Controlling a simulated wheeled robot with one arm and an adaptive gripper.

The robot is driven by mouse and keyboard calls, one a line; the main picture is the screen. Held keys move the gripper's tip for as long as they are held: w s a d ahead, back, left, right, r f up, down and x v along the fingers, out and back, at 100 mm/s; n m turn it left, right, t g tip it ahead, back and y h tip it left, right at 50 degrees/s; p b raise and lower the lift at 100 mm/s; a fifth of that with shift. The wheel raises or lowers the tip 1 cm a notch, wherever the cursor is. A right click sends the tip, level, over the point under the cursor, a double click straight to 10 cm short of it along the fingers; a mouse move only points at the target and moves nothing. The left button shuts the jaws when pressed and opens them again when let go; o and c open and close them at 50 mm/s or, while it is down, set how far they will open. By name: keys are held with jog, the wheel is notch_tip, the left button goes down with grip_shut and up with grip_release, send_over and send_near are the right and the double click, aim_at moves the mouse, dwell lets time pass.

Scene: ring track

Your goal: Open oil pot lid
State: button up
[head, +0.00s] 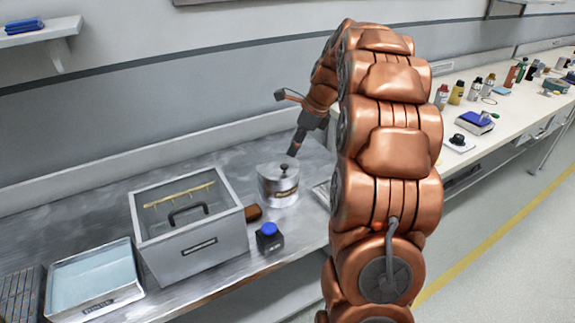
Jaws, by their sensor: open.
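The oil pot (279,190) is a short metal cylinder with a label, standing on the metal bench. Its lid (270,171) sits on top and has a dark knob (283,169). My gripper (293,152) is just above the knob, slightly to its right, pointing down. A gap shows between its tip and the knob. The fingers are small and dark in this view, and nothing shows between them. My copper arm covers the bench to the right of the pot.
A grey box (190,258) with a handle stands left of the pot. A dark bottle with a blue cap (269,238) and a brown object (253,212) are close in front. A shallow tray (95,310) lies far left. Several bottles stand on the right bench (505,110).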

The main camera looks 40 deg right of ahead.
aim_at(285, 165)
jog(key=x, duration=0.5)
jog(key=p+x, duration=0.1)
jog(key=x, duration=0.1)
jog(key=shift+w+d+f, duration=0.2)
jog(key=shift+w+f, duration=0.1)
jog(key=shift+f, duration=0.1)
grip_shut()
dwell(0.5)
